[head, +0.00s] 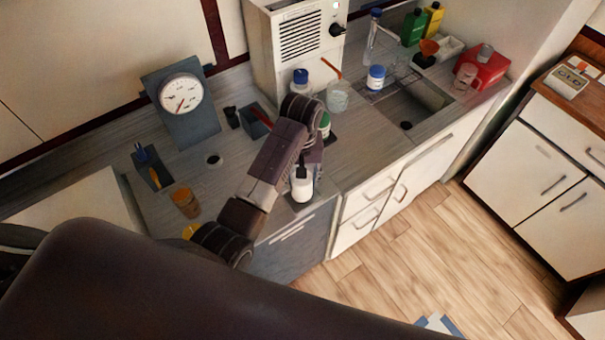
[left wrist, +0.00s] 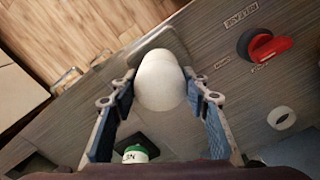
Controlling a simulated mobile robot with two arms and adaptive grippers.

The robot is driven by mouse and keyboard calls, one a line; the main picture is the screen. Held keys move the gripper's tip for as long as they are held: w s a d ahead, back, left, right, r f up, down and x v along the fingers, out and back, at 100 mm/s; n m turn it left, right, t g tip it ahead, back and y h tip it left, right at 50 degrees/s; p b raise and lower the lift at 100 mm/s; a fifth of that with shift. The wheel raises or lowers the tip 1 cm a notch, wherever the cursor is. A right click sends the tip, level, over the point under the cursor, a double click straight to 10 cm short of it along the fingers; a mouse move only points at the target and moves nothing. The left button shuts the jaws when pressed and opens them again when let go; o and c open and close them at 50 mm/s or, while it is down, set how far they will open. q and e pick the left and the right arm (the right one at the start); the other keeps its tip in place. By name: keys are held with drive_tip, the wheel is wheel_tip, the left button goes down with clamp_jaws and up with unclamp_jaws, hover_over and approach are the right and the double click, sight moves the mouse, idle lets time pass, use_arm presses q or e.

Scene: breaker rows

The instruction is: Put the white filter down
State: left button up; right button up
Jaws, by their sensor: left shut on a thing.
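The white filter (head: 302,188) is a small white rounded cylinder near the front edge of the grey counter in the head view. It also shows in the left wrist view (left wrist: 162,80), between the two blue-padded fingers. My left gripper (head: 302,168) is above it, pointing down, and is shut on it. Whether the filter touches the counter is hard to tell. My right gripper is not in view.
A green-capped bottle (left wrist: 135,154) stands close by on a dark pad. A red-handled item (left wrist: 268,48) lies beside printed labels. An amber jar (head: 186,202) and a gauge (head: 181,94) are to the left. The sink (head: 412,104) is to the right.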

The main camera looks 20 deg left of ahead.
use_arm(q)
drive_tip(key=shift+w, duration=0.15)
drive_tip(key=shift+s, duration=0.45)
drive_tip(key=o, duration=1.2)
drive_tip(key=shift+f, duration=0.1)
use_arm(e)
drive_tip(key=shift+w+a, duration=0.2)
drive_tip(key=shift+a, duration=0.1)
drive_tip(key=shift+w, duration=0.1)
